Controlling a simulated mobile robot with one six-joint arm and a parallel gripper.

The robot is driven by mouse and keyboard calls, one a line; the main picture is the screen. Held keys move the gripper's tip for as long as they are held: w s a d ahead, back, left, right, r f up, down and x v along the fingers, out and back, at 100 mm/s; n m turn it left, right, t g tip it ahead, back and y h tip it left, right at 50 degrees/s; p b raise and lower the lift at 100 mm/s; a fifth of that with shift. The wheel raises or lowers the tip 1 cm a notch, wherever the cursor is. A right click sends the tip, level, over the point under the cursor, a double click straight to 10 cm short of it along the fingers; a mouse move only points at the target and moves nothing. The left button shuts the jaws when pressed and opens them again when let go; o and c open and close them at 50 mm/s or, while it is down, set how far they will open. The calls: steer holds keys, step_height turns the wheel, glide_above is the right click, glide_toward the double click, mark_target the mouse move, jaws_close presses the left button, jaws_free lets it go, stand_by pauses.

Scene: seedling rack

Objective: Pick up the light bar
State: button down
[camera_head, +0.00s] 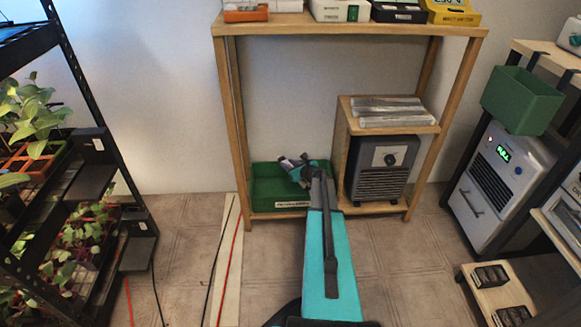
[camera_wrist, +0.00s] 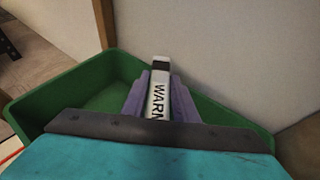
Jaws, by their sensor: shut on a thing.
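The light bar (camera_wrist: 159,98) shows in the wrist view as a white bar with a dark end and black lettering starting "WARN" or "WARM". My gripper (camera_wrist: 158,88) has its two purple fingers closed on either side of it. The bar is above or inside a green bin (camera_wrist: 72,83); I cannot tell whether it touches the bin. In the head view, my gripper (camera_head: 298,164) is over the same bin (camera_head: 264,198) on the low shelf of the wooden rack. The bar cannot be made out clearly there.
A dark heater-like box (camera_head: 380,168) stands right of the bin, under a small wooden shelf (camera_head: 342,150). The wooden rack's posts (camera_head: 237,120) frame my arm. A plant rack (camera_head: 100,110) is at left; a white appliance (camera_head: 497,178) and green box (camera_head: 522,100) are at right.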

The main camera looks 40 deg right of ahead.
steer(key=shift+r, duration=0.6)
step_height(320, 180, up, 2)
steer(key=shift+r+p, duration=0.2)
steer(key=shift+p, duration=0.65)
steer(key=s+a+p, duration=0.2)
steer(key=s+a, duration=0.9)
steer(key=shift+a+r, duration=0.25)
steer(key=shift+r, duration=0.1)
